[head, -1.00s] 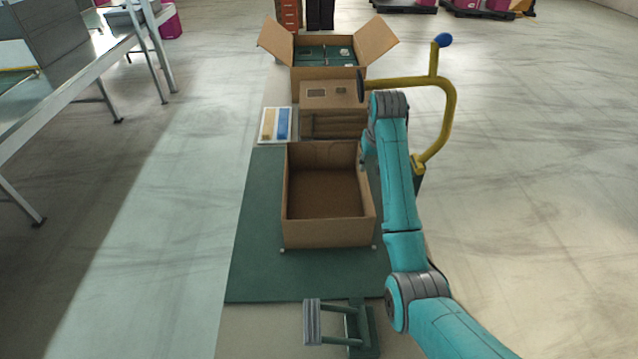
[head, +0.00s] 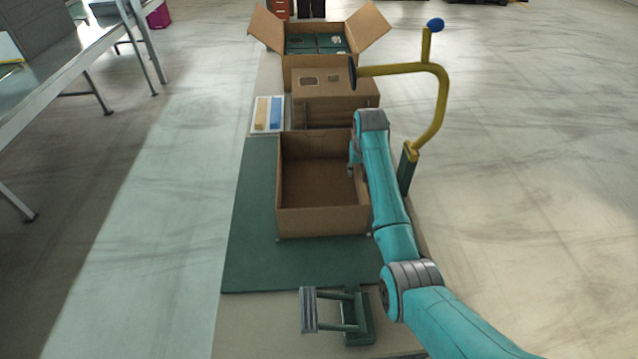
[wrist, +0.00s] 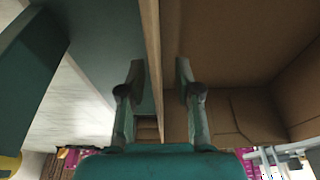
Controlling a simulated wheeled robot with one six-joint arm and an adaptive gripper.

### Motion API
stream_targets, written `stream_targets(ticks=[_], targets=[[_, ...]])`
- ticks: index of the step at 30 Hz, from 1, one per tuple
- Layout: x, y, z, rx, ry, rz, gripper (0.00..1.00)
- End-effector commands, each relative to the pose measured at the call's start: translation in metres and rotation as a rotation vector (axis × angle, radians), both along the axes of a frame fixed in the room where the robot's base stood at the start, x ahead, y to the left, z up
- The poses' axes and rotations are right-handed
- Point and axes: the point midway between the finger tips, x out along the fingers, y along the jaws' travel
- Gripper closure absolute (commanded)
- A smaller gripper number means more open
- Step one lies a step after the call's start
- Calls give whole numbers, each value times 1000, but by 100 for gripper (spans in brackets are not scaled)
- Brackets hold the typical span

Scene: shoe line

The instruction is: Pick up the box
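The open brown cardboard box (head: 322,222) stands on the green mat (head: 250,250) in the head view, and its inside looks empty. My gripper (head: 355,172) is at the box's right wall, partly hidden by my arm. In the wrist view, the two fingers of my gripper (wrist: 158,80) are apart, one on each side of the thin box wall (wrist: 151,50). The box's brown inside is on the right, and the green mat is on the left. A gap shows between the wall and the right finger; the left finger is close to the wall.
Behind the box are a closed carton (head: 335,112), a white tray (head: 267,116) with yellow and blue items, and a flapped open carton (head: 318,64). A yellow bent post (head: 440,100) stands right of my arm. A small green-grey stand (head: 357,315) is in front. A metal table (head: 80,60) is at left.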

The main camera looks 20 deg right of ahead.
Motion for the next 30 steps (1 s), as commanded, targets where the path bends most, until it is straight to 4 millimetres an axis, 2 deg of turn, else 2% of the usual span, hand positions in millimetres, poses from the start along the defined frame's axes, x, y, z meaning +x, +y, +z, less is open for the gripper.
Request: stream_targets(ticks=[7, 8, 11, 12, 24, 30], targets=[[0, 0, -2, 0, 0, 0, 67], [0, 0, -2, 0, 0, 0, 72], [0, 0, -2, 0, 0, 0, 97], [0, 0, -2, 0, 0, 0, 100], [1, 0, -1, 0, -1, 0, 100], [1, 0, 10, -1, -2, 0, 100]])
